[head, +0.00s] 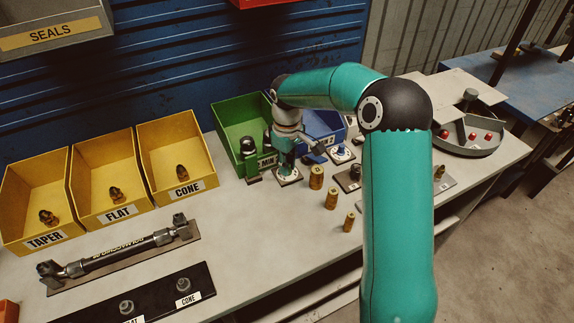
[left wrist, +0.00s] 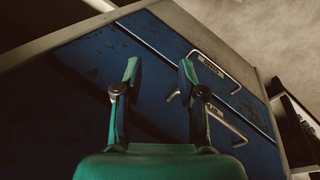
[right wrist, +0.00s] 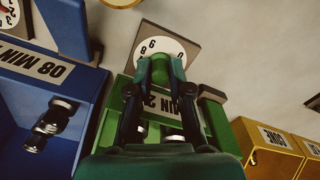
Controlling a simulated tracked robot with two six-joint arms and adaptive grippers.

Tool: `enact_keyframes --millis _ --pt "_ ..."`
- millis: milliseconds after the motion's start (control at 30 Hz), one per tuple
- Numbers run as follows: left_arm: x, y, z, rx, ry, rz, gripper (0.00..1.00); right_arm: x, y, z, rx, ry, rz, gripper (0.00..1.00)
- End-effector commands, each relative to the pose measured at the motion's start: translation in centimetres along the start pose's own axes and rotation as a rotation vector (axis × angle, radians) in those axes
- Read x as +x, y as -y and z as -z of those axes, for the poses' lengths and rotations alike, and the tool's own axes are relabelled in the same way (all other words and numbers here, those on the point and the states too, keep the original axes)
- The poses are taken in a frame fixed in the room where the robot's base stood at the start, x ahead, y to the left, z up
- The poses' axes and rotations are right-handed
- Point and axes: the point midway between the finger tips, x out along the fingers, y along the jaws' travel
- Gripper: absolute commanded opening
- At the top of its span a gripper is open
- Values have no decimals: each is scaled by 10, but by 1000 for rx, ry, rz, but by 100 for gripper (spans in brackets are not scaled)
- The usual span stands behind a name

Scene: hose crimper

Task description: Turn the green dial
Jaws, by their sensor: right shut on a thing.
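The green dial has a green knob (right wrist: 161,66) on a white numbered face (right wrist: 146,46) set on a square plate. In the head view its plate (head: 287,177) lies on the bench in front of the green bin (head: 228,119). My right gripper (right wrist: 160,70) points down at the dial, its fingers closed around the green knob. In the head view my right gripper (head: 285,160) partly hides the dial. My left gripper (left wrist: 160,75) is open and empty, facing blue drawer fronts (left wrist: 85,70); it is outside the head view.
A blue dial (head: 341,153) and blue bin (head: 323,122) stand right of the green dial. Several brass fittings (head: 331,198) stand in front. Yellow bins (head: 108,212) and a hose assembly (head: 120,254) lie to the left. The bench is clear between them.

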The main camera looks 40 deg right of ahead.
Motion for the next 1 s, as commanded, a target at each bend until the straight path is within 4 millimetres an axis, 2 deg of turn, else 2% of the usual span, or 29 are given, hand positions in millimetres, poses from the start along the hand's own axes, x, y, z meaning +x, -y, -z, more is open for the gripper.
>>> enact_keyframes --millis 300,700,733,833,867,1000 --pt "3 1 0 0 0 0 40 -1 -1 0 102 -2 -3 0" --pt "3 1 0 0 0 0 40 -2 -1 0 109 -3 -4 0" --pt "3 1 0 0 0 0 40 -2 -1 0 109 -3 -4 24" --pt "3 1 0 0 0 0 40 -1 -1 0 108 -3 -3 41" --pt "3 1 0 0 0 0 40 -1 -1 0 108 -2 -3 44" --pt "3 1 0 0 0 0 40 -1 -1 0 108 -1 -2 44"
